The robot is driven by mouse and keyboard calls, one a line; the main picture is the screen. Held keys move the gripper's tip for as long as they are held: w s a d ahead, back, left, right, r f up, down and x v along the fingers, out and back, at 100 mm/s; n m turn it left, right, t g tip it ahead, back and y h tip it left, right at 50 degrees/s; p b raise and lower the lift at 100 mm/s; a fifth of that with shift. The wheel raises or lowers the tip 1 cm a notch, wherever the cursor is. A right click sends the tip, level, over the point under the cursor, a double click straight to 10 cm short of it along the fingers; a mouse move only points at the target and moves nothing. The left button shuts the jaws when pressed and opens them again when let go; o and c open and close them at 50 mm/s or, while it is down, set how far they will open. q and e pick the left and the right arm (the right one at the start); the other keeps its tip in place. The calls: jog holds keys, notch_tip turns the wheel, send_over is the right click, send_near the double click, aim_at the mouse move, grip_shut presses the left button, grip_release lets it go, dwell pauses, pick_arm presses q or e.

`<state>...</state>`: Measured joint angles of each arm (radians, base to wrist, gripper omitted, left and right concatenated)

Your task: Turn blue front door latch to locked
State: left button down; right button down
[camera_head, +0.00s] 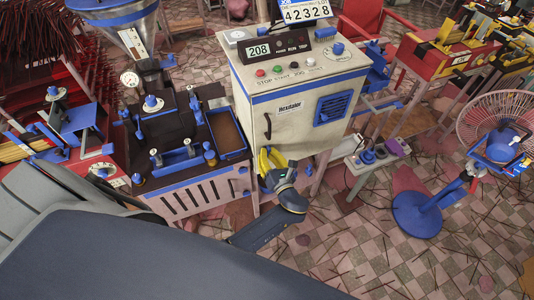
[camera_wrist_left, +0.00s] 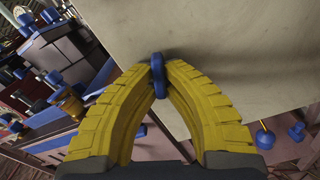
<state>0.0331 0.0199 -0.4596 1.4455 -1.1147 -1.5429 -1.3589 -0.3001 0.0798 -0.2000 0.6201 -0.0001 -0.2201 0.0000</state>
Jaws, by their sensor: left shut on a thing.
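The cream control cabinet (camera_head: 292,137) with blue trim stands in the middle of the head view, with a black door handle on its front's left side. My left gripper (camera_head: 270,158), with yellow fingers, is at the lower part of that front, below the handle. In the left wrist view the gripper (camera_wrist_left: 159,68) is shut on the small blue latch (camera_wrist_left: 157,60), which sits between the fingertips against the cream panel (camera_wrist_left: 215,45). In the head view the latch is hidden by the fingers. My right gripper is not seen.
A blue-trimmed extruder bench (camera_head: 200,190) stands just left of the cabinet. A blue vent (camera_head: 333,107) is on the cabinet's front. A small switch box (camera_head: 372,157) stands to the right, with a fan (camera_head: 500,145) farther right.

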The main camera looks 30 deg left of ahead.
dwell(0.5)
pick_arm(q)
jog(key=c, duration=1.5)
grip_release()
jog(key=shift+s, duration=0.1)
jog(key=v, duration=1.2)
